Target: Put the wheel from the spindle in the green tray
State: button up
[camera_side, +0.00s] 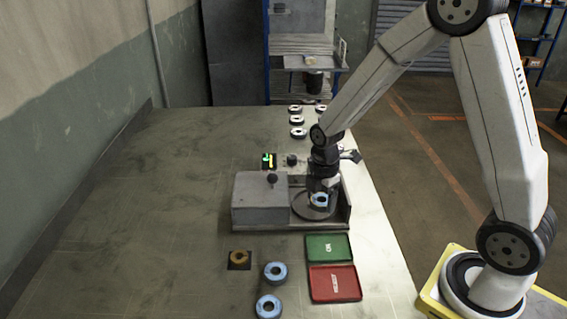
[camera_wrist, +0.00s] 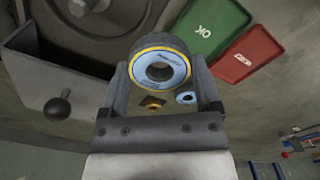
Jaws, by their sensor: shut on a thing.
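My gripper (camera_side: 320,192) is shut on a blue-faced wheel with a yellow rim (camera_wrist: 160,66). The wheel, also seen in the side view (camera_side: 320,200), sits between the two fingers. In the wrist view it is apart from the hub of the spindle (camera_wrist: 88,5); in the side view it is in front of the machine's round plate (camera_side: 301,207). Its exact height is hard to tell. The green tray (camera_side: 328,247), marked OK, is empty and lies nearer the camera than the machine. It also shows in the wrist view (camera_wrist: 222,17).
A red tray (camera_side: 335,284) lies beside the green one. The grey machine housing (camera_side: 258,203) has a black knob. Several pale wheels (camera_side: 297,120) stand farther back.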

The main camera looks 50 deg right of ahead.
send_over(328, 248)
notch_tip(328, 248, down, 2)
jog(key=shift+f, duration=0.1)
jog(key=shift+f, duration=0.1)
jog(key=shift+f, duration=2.15)
jog(key=shift+f, duration=0.7)
jog(key=o, duration=1.1)
